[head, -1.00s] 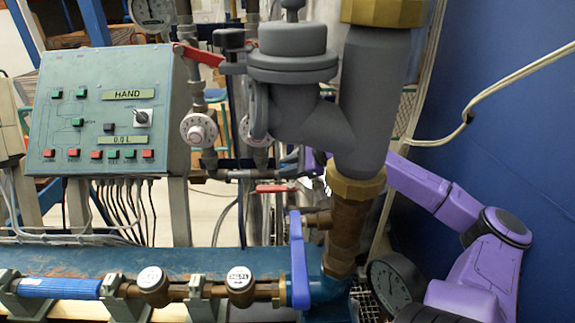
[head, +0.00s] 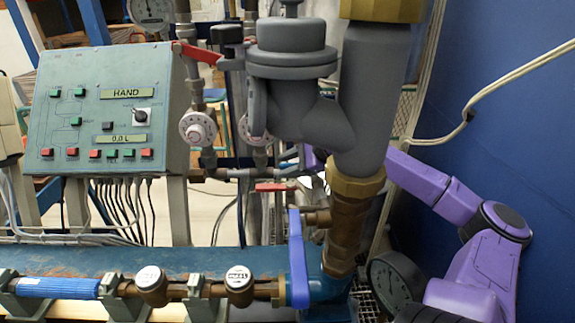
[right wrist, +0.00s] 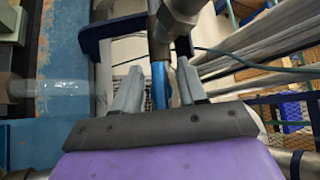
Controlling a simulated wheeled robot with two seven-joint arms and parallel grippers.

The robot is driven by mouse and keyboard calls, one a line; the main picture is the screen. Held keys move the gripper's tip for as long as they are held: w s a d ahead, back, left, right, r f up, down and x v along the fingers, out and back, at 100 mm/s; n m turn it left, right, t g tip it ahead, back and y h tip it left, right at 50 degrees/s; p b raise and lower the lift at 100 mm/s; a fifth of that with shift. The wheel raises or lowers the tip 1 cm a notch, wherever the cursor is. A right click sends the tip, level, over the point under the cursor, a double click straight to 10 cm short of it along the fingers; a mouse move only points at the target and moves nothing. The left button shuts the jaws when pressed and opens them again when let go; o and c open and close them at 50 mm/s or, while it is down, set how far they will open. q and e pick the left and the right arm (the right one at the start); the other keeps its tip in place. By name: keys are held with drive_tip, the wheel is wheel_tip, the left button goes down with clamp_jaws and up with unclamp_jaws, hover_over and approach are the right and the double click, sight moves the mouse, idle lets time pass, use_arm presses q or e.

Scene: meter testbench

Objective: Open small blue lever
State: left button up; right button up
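A narrow blue lever (right wrist: 160,85) stands between the two grey fingers of my right gripper (right wrist: 158,72) in the right wrist view. A gap shows on each side of it, so the gripper is open around the lever. In the head view my purple right arm reaches in from the right, behind the thick grey pipe (head: 362,105), which hides most of the gripper. I cannot make out the narrow lever there. A larger blue lever (head: 298,258) stands upright on the lower front pipe. My left gripper is not in view.
A control panel (head: 105,112) stands at the left. Red levers (head: 200,53) and dials (head: 198,128) sit on pipes behind. Two small meters (head: 239,279) line the front pipe. A dark gauge (head: 394,280) is near my right arm, and a blue wall (head: 510,130) bounds the right.

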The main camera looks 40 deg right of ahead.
drive_tip(key=shift+s, duration=0.1)
drive_tip(key=b+v, duration=0.3)
drive_tip(key=v, duration=0.6)
drive_tip(key=shift+s+d+r+b, duration=0.15)
drive_tip(key=shift+s+b, duration=0.05)
drive_tip(key=shift+b, duration=0.15)
drive_tip(key=shift+s+d+r, duration=0.1)
drive_tip(key=shift+s+r, duration=0.1)
drive_tip(key=shift+r, duration=0.1)
